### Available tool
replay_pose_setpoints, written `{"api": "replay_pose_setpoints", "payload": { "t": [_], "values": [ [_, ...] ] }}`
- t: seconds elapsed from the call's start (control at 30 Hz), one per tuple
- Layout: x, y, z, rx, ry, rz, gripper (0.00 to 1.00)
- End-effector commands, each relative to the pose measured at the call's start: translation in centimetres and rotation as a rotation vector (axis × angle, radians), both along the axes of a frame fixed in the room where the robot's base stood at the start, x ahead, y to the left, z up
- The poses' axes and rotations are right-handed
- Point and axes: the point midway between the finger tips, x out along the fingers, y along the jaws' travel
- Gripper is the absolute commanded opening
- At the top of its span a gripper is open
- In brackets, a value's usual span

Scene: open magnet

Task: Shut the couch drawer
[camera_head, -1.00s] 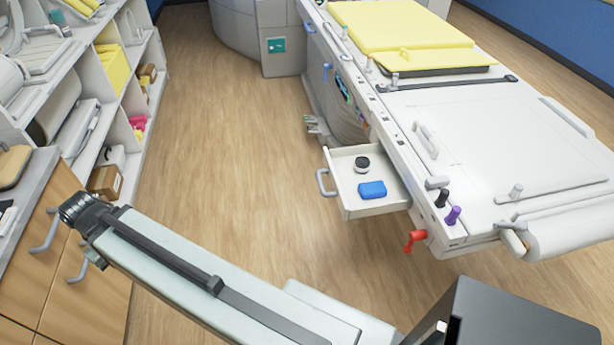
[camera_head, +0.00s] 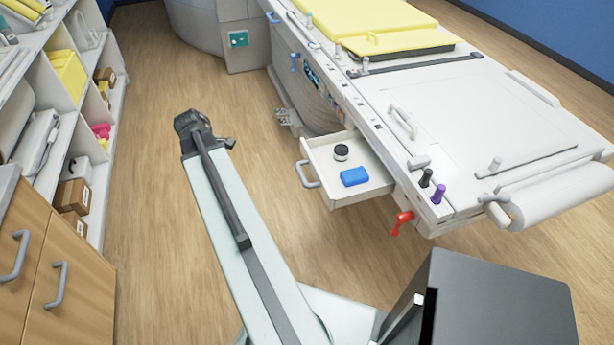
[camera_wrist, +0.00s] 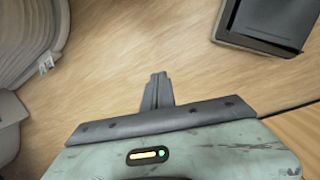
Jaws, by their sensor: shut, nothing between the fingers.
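The couch drawer (camera_head: 347,197) is pulled out from the side of the white couch (camera_head: 480,120), in the middle right of the head view. It has a grey loop handle (camera_head: 306,175) on its left-hand front. A blue block (camera_head: 354,177) and a small dark round thing with a white base (camera_head: 341,153) lie inside. My arm reaches up left of the drawer, apart from it. My gripper (camera_wrist: 158,90) is shut and empty over the bare floor in the wrist view. In the head view I cannot make out its fingers. The drawer cannot be made out in the wrist view.
A red lever (camera_head: 401,222) sticks out below the couch edge, right of the drawer. Wooden cabinets (camera_head: 60,265) and white shelves (camera_head: 75,130) stand along the left. The wooden floor (camera_head: 150,60) between shelves and couch is clear.

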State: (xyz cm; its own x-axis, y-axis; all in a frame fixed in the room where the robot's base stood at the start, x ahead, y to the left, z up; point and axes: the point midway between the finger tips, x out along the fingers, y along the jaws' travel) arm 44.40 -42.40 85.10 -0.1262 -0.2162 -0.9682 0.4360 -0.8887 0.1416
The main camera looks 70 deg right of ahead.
Motion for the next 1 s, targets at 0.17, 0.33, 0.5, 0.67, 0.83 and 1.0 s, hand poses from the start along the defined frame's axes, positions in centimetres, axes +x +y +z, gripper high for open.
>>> {"api": "replay_pose_setpoints", "payload": {
  "t": [0.17,0.33,0.5,0.67,0.83,1.0],
  "values": [
    [-12.2,-11.0,-0.1,0.004,0.141,0.127,0.00],
    [-18.2,-14.5,0.0,0.023,0.211,0.199,0.00],
    [-19.0,-14.8,0.1,0.027,0.222,0.214,0.00],
    [-19.1,-15.0,-1.0,0.028,0.221,0.214,0.00],
    [-19.8,-15.5,-3.7,0.028,0.221,0.214,0.00],
    [-20.7,-16.3,-7.1,0.029,0.220,0.212,0.00]
  ]
}}
